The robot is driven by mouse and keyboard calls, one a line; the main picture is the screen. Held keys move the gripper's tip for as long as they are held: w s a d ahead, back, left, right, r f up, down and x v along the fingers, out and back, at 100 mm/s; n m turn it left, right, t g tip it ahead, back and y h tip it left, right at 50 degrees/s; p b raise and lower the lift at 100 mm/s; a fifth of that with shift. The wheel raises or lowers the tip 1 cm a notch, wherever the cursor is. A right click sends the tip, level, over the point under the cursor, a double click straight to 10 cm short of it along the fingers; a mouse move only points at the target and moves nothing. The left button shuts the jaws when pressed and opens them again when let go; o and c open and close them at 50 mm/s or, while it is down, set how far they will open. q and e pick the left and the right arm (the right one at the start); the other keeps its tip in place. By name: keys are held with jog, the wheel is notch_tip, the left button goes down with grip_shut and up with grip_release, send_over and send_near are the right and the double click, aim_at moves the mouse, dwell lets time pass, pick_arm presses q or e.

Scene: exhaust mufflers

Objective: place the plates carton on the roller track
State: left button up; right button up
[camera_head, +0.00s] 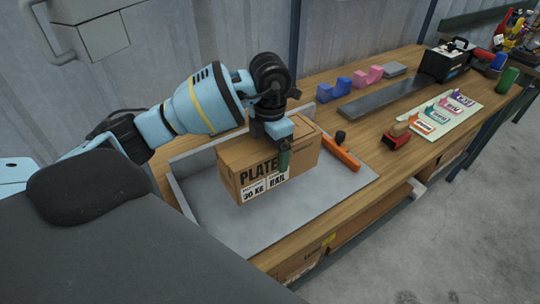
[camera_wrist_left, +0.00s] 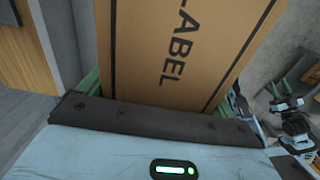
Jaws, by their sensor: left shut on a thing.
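The plates carton (camera_head: 235,165) is a brown box marked "PLATE", with white labels on its front. It is upright over a grey tray (camera_head: 225,220) on the workbench; I cannot tell whether its base touches the tray. My left gripper (camera_head: 284,155) reaches down over the carton and is shut on it. In the left wrist view the carton (camera_wrist_left: 135,50) stands between the green fingers, with "LABEL" printed on it. A dark grey flat strip (camera_head: 390,96) lies further along the bench; I cannot tell whether it is the roller track.
An orange bar (camera_head: 340,153) lies close to the carton's right. Blue (camera_head: 334,89) and pink (camera_head: 368,76) holders stand at the back. A red stamp-like block (camera_head: 397,137), a card sheet (camera_head: 440,115) and a black device (camera_head: 447,62) are further right. Cartons sit below the bench.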

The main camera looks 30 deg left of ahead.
aim_at(275, 152)
pick_arm(q)
jog(key=shift+r, duration=0.2)
jog(key=m, duration=0.2)
jog(key=s+d+m, duration=0.1)
jog(key=m, duration=0.1)
jog(key=shift+d, duration=0.1)
jog(key=m, duration=0.1)
jog(key=s+d+m, duration=0.1)
jog(key=m, duration=0.2)
jog(key=shift+s+d+r+m, duration=0.15)
jog(key=shift+d+m, duration=0.1)
jog(key=shift+m, duration=0.15)
jog(key=m, duration=0.1)
jog(key=s+d+m, duration=0.1)
jog(key=m, duration=0.1)
jog(key=s+d+m, duration=0.2)
jog(key=s+m, duration=0.1)
jog(key=m, duration=0.7)
jog(key=s+d+m+p, duration=0.1)
jog(key=s+m, duration=0.3)
jog(key=m, duration=0.5)
jog(key=shift+s+d+f+m, duration=0.15)
jog(key=shift+d+f+m, duration=0.2)
jog(key=shift+d, duration=0.5)
jog(key=shift+r, duration=0.1)
jog(key=shift+a, duration=0.1)
